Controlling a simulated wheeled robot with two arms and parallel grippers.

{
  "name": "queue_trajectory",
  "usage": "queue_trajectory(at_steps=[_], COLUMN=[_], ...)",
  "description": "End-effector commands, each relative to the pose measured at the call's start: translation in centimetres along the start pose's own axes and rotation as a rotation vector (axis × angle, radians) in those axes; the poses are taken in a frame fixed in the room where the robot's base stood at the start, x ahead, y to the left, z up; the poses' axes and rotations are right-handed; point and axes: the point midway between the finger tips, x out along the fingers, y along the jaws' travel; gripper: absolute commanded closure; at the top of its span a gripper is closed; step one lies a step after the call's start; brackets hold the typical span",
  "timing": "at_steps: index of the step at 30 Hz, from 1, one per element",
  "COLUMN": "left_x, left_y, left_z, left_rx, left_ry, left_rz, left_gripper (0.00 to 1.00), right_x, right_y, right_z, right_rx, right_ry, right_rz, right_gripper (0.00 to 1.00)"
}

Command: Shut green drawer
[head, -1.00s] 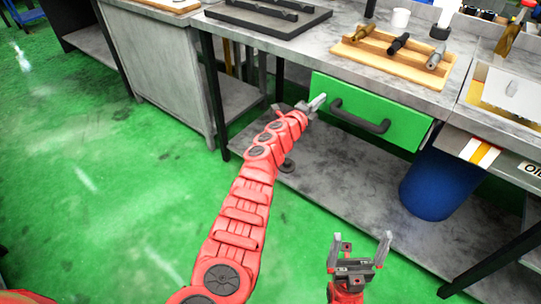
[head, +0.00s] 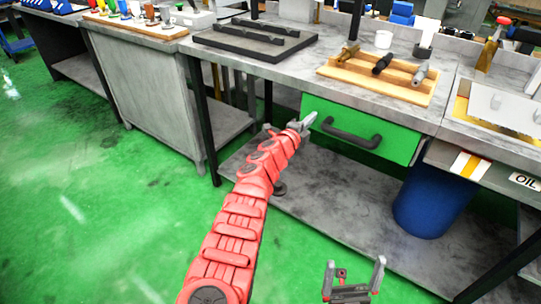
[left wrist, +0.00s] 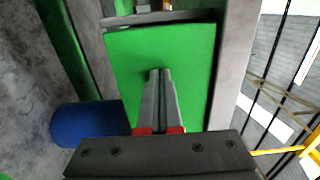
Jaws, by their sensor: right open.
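The green drawer (head: 388,143) hangs under the grey workbench, with a dark bar handle (head: 350,138) on its front. No drawer interior shows in the head view, and its front looks close to the bench edge. My left gripper (head: 310,119) is at the left end of the drawer front. In the left wrist view its fingers (left wrist: 160,72) are together with nothing seen between them, pointing at the green front (left wrist: 190,70); I cannot tell whether they touch it. The handle is not clearly visible there. My right gripper (head: 354,270) is open and empty, low in the head view.
A wooden rack (head: 378,76) with several tools and a black tray (head: 256,40) stand on the workbench (head: 300,73). A blue bin (head: 432,203) stands below, right of the drawer. The lower shelf (head: 330,205) is mostly clear. Open green floor lies to the left.

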Motion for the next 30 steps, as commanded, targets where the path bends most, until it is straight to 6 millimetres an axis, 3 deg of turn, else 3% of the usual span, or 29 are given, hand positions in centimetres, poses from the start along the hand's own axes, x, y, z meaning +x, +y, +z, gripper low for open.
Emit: queue_trajectory(at_steps=[1, 8, 9, 30], left_x=[-0.2, -2.8, -3.3, -11.8], left_y=[-1.0, -1.1, -0.5, -0.2], left_z=[-0.1, -0.3, -0.1, -0.2], left_rx=[-0.002, 0.011, 0.006, 0.009], left_ry=[-0.001, 0.006, 0.002, 0.007], left_rz=[-0.007, 0.0, 0.002, 0.005], left_gripper=[1.0, 1.0, 1.0, 1.0], right_x=[1.0, 4.2, 4.1, 7.8], right_y=[0.1, 0.2, 0.2, 0.4], right_z=[-0.2, -0.7, -0.7, -1.3], right_rx=[0.0, 0.0, 0.0, 0.0], right_ry=[0.0, 0.0, 0.0, 0.0], right_rz=[0.0, 0.0, 0.0, 0.0], right_gripper=[0.0, 0.0, 0.0, 0.0])
